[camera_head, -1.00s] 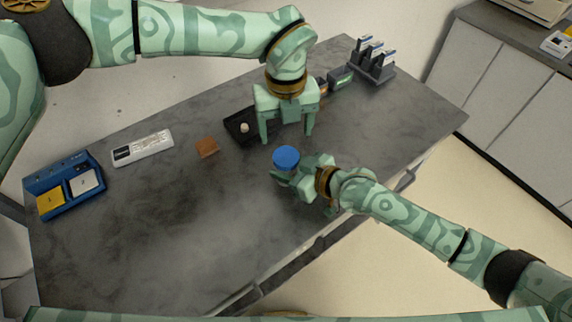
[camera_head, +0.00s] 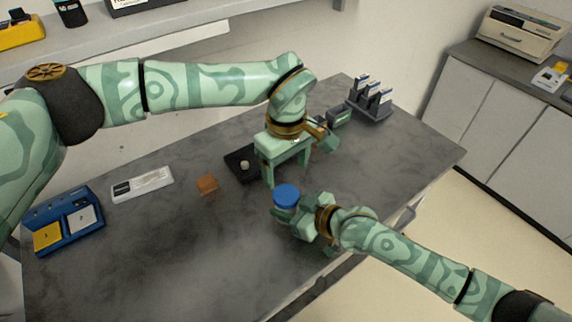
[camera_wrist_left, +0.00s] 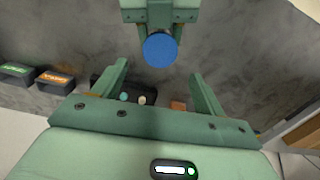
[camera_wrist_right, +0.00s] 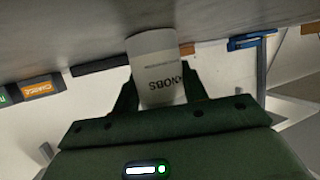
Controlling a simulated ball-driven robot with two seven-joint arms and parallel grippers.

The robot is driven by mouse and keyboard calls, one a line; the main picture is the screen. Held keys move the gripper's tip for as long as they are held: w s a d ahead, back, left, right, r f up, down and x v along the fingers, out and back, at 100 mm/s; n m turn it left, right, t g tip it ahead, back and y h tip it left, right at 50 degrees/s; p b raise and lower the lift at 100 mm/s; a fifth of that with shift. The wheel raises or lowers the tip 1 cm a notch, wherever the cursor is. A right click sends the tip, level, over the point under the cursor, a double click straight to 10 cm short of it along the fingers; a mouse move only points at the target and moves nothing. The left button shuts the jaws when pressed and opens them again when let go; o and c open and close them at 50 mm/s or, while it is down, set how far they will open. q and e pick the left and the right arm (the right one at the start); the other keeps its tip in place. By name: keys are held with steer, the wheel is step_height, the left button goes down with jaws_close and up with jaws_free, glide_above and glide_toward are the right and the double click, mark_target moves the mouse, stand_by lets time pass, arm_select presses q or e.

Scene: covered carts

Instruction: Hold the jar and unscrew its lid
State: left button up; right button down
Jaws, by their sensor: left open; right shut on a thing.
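The jar (camera_head: 287,212) stands upright near the front edge of the grey table, with its blue lid (camera_head: 286,194) on top. My right gripper (camera_head: 291,207) is shut on the jar's body from the right.
A black tray (camera_head: 236,174) with a small pale round thing lies behind the left gripper. A brown block (camera_head: 207,184), a white labelled box (camera_head: 142,184) and a blue holder (camera_head: 92,230) lie to the left. A dark rack (camera_head: 372,108) stands back right. The front-left tabletop is clear.

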mark_target(286, 194)
arm_select(q)
steer(key=m, duration=0.4)
steer(key=shift+m, duration=0.3)
steer(key=shift+f+m, duration=0.15)
steer(key=shift+m, duration=0.15)
step_height(286, 194, down, 8)
steer(key=shift+r, duration=0.15)
steer(key=c, duration=1)
steer(key=n, duration=0.3)
steer(key=shift+n, duration=0.4)
steer(key=n, duration=0.5)
steer(key=shift+n, duration=0.3)
steer(key=n, duration=0.7)
